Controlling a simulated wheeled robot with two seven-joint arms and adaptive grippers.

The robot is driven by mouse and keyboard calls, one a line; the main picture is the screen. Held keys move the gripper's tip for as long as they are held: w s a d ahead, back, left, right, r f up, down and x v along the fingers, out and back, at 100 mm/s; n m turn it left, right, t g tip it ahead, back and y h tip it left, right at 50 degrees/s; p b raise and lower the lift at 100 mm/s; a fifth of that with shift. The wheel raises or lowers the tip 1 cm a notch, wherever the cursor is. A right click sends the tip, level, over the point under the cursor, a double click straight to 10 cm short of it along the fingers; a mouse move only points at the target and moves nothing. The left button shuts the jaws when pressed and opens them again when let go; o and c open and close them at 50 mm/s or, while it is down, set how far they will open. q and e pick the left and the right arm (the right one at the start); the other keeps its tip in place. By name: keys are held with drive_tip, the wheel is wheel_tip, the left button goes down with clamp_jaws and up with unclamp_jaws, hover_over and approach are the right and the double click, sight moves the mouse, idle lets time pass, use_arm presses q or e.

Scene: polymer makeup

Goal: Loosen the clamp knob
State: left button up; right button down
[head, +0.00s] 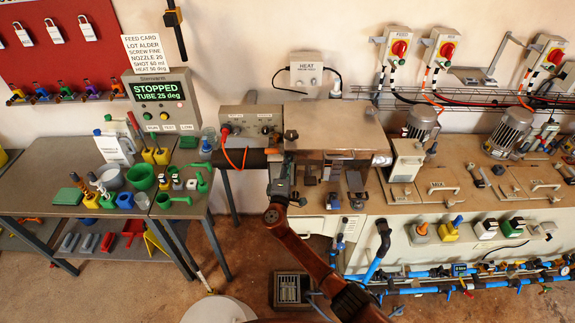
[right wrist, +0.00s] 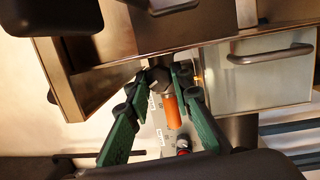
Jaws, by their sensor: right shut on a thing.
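My right gripper (head: 284,166) reaches up to the left end of the metal machine housing (head: 335,128), at the front. In the right wrist view its two green-backed fingers close from both sides on a small dark knob (right wrist: 159,81) under the metal housing. I take this to be the clamp knob. The fingertips cover part of it, and its turn angle cannot be read. In the head view the gripper hides the knob. My left gripper is not in view.
A control box (head: 252,124) and a dark horizontal barrel (head: 238,158) are left of the gripper. An orange cylinder (right wrist: 173,112) is close to the fingers. The green display (head: 160,92) reads STOPPED, TUBE 25 deg. A table with tools (head: 62,155) stands left.

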drive_tip(key=shift+f+n+b, duration=0.2)
drive_tip(key=shift+n+b, duration=0.1)
drive_tip(key=shift+n, duration=0.2)
drive_tip(key=c, duration=2)
unclamp_jaws()
drive_tip(key=shift+r, duration=0.1)
drive_tip(key=s, duration=0.4)
drive_tip(key=s+a+f, duration=0.1)
drive_tip(key=s, duration=0.3)
drive_tip(key=s+a, duration=0.1)
drive_tip(key=s, duration=0.2)
drive_tip(key=shift+s+f, duration=0.15)
drive_tip(key=shift+s, duration=0.25)
drive_tip(key=shift+d+f, duration=0.1)
drive_tip(key=shift+f, duration=0.05)
